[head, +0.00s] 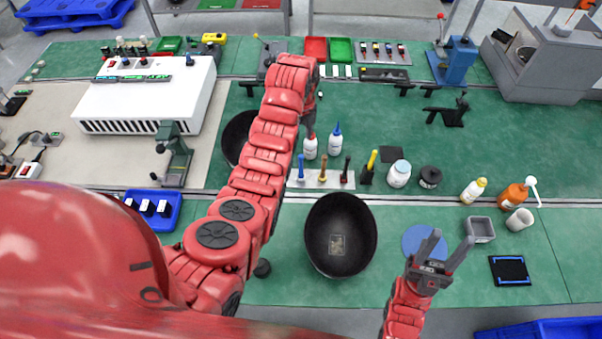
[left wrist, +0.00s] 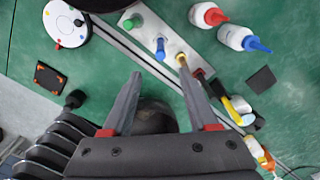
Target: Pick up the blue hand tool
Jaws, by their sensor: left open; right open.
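The blue hand tool (head: 301,168) stands upright in a white rack (head: 312,184) in the head view, close beside my left arm. In the left wrist view the blue tool (left wrist: 161,47) stands in the rack between a green tool (left wrist: 134,21) and a yellow tool (left wrist: 183,63). My left gripper (left wrist: 159,72) is open and empty, with the blue tool just beyond the gap between its fingertips, apart from both. In the head view its fingers are mostly hidden by my arm.
Red-capped (head: 310,147) and blue-capped (head: 335,141) bottles stand behind the rack. A large black bowl (head: 340,235) sits in front, and another (head: 236,138) lies partly behind my left arm. A black-and-yellow tool (head: 369,167) and white jar (head: 399,174) stand to the right.

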